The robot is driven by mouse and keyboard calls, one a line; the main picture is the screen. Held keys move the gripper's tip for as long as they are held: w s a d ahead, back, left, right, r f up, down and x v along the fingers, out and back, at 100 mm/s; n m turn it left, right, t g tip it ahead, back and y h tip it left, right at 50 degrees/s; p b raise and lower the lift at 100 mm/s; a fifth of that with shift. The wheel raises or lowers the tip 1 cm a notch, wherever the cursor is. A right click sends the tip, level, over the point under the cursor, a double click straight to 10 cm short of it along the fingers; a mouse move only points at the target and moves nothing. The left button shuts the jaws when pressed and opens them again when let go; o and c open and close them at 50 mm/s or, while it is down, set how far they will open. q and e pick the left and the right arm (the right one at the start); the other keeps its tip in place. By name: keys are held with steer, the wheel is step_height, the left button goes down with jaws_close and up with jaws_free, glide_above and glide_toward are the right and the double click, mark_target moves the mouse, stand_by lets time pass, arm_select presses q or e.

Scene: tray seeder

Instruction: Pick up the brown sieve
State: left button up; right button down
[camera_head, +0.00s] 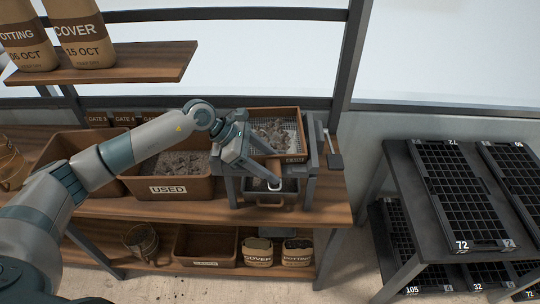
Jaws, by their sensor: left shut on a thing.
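The brown sieve (295,157) is a square wooden frame with a mesh floor and a heap of grey-brown clumps in it. It sits at the top of a grey metal stand (312,180) on the wooden bench. My left gripper (272,181) reaches in from the left to the sieve's near side. It is shut on what looks like the sieve's handle, mostly hidden by the fingers. I cannot tell whether the sieve is clear of the stand. My right gripper is not in view.
A brown bin marked USED (168,190) holds soil left of the stand. A drawer-like box with a handle (270,204) is under the sieve. A dark table (420,185) with seed trays stands at right.

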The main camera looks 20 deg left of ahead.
arm_select(q)
steer(key=shift+d+r+b, duration=0.1)
steer(key=shift+r+b, duration=0.25)
steer(key=shift+c, duration=0.7)
step_height(320, 180, up, 3)
steer(key=shift+r+b, duration=0.1)
steer(key=shift+b, duration=1.15)
steer(key=shift+c, duration=0.7)
steer(key=s+d+r+b, duration=0.4)
steer(key=s+d+r, duration=0.3)
steer(key=d, duration=0.2)
steer(key=shift+d+b, duration=0.15)
steer(key=shift+b, duration=0.25)
